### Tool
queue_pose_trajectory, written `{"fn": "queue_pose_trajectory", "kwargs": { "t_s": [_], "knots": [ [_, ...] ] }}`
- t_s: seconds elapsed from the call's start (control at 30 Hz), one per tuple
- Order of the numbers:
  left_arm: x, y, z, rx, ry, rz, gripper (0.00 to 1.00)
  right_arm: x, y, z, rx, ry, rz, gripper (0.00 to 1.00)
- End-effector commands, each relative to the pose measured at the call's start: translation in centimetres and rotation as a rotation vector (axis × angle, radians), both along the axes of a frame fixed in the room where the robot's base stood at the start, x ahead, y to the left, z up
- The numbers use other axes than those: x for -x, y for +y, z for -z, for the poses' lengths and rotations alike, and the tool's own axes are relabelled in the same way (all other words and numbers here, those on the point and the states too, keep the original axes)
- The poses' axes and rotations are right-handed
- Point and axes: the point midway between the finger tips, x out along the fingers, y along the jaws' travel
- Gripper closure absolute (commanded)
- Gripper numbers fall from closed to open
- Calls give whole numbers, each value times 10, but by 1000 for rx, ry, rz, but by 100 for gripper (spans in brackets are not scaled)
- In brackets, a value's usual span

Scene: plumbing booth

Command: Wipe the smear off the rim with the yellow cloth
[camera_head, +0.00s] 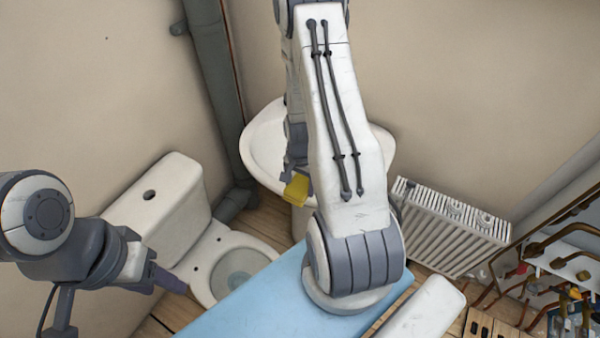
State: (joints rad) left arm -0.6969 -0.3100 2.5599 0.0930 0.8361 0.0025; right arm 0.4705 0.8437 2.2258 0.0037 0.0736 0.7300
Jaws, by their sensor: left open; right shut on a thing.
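The yellow cloth (297,188) is in my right gripper (290,177), at the front left part of the white basin (262,140). My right gripper is shut on the cloth and partly hidden behind my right arm. I cannot tell whether the cloth touches the basin's rim. The white toilet (188,262) stands to the left, with its bowl rim and a cistern behind. No smear can be made out on either rim; my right arm hides much of the basin. My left gripper (168,282) is open and empty, low beside the toilet's left side.
A light blue surface (250,305) lies in front, below my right arm. A white radiator (450,228) stands to the right of the basin. A rack of copper pipes and fittings (570,290) is at far right. A grey pipe (213,70) runs down the wall.

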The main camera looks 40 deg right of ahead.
Motion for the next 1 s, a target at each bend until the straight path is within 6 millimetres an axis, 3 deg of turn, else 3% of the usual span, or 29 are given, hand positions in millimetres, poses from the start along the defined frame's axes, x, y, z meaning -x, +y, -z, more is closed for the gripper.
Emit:
{"fn": "queue_pose_trajectory", "kwargs": {
  "t_s": [0.3,1.0],
  "knots": [
    [0,0,-25,0,0,1,50,-2,2,-30,1,-1,-4,64],
    [0,0,-21,0,0,2,50,-6,9,-29,0,-1,-59,64]
  ]
}}
